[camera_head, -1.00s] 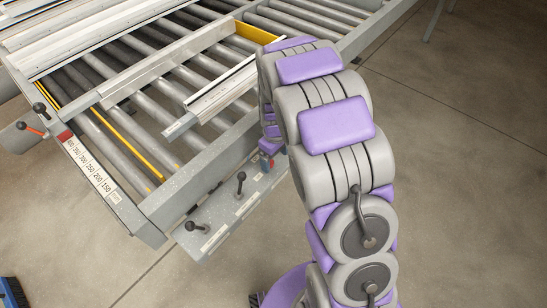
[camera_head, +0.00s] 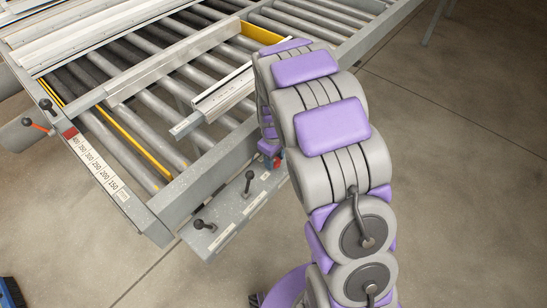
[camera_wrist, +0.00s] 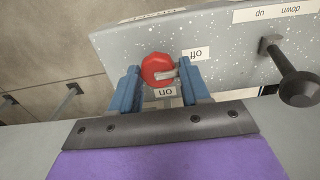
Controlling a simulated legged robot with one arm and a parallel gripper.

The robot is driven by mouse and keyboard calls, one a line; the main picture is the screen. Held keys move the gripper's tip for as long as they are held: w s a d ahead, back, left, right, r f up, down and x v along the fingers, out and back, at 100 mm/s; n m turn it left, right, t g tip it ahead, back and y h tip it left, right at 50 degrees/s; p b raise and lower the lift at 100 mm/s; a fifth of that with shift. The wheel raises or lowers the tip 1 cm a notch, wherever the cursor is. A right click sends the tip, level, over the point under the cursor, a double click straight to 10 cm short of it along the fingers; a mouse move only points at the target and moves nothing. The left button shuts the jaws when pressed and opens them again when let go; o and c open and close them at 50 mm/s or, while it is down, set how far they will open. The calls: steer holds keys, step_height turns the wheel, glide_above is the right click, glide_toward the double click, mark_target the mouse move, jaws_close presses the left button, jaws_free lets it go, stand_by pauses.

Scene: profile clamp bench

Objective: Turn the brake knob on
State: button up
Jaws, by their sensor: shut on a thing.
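The brake knob (camera_wrist: 156,66) is red and round with a pale grey bar across its lower right part, on the speckled grey panel (camera_wrist: 230,50). An upside-down "off" label (camera_wrist: 196,53) is to its right and an "on" label (camera_wrist: 164,92) is below it. The bar slants toward the right, between the two labels. My gripper (camera_wrist: 158,72) has a blue finger on each side of the knob and is shut on it. In the head view my arm hides most of the gripper; a bit of red (camera_head: 279,155) shows beside it.
A black-knobbed lever (camera_wrist: 290,78) stands right of the knob, near a "down/up" label (camera_wrist: 280,11). Two black levers (camera_head: 249,178) (camera_head: 204,225) stand on the same panel in the head view. The roller bench (camera_head: 160,200) is behind; open floor lies in front.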

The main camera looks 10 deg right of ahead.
steer(key=shift+w, duration=0.15)
steer(key=shift+m+p, duration=0.3)
steer(key=m+p, duration=0.2)
steer(key=m, duration=0.1)
steer(key=shift+r+m+p, duration=0.15)
steer(key=shift+m+p, duration=0.15)
steer(key=shift+p, duration=0.05)
steer(key=m+p, duration=0.2)
steer(key=m, duration=0.2)
steer(key=shift+w+m+p, duration=0.1)
steer(key=shift+m+p, duration=0.2)
steer(key=m+p, duration=0.2)
steer(key=m, duration=0.2)
steer(key=shift+m, duration=0.3)
steer(key=shift+m+p, duration=1.15)
steer(key=shift+m, duration=1.05)
